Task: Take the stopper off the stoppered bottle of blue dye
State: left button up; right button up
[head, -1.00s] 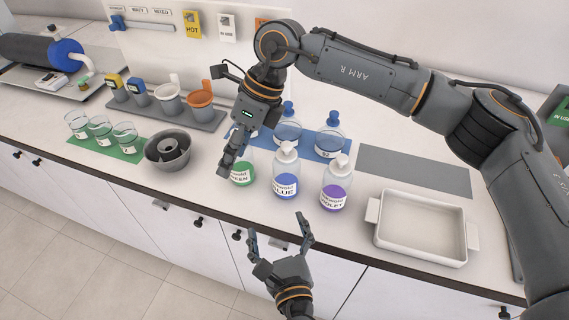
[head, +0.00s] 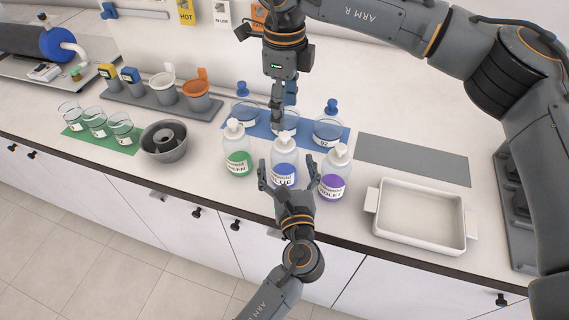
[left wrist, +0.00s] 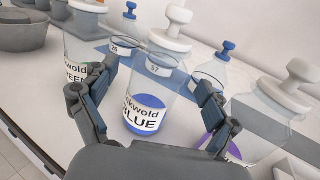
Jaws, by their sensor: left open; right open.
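The blue dye bottle (head: 284,152) is clear, with blue liquid low inside and a white label. It stands upright between the green dye bottle (head: 237,143) and the violet dye bottle (head: 340,165). My left gripper (head: 287,168) is open at its front, one finger on either side. In the left wrist view the blue bottle (left wrist: 152,83) stands between the spread fingers, and its white stopper (left wrist: 172,20) is seated on top. My right gripper (head: 278,124) points down at the blue bottle's top from above and hides most of the stopper there. Contact cannot be told.
Blue-stoppered flasks (head: 331,126) stand on a blue mat behind the bottles. A white tray (head: 375,213) and a grey mat (head: 412,160) lie to the right.

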aim_at(286, 136)
pick_arm(q)
jog(key=shift+w+a, duration=0.2)
jog(key=shift+w, duration=1.1)
jog(key=shift+c, duration=0.4)
jog(key=c, duration=1.7)
pick_arm(e)
jog(key=shift+o, duration=0.8)
jog(key=shift+s+d+m+t, duration=0.1)
jog(key=shift+s+m+t, duration=0.3)
jog(key=shift+s+m, duration=0.55)
notch_tip(286, 136, up, 3)
jog(key=s+d+m+t+y, duration=0.2)
jog(key=s+m+t, duration=0.1)
jog(key=m, duration=0.4)
jog(key=x, duration=1.1)
jog(key=shift+w+f, duration=0.25)
jog(key=shift+w, duration=0.15)
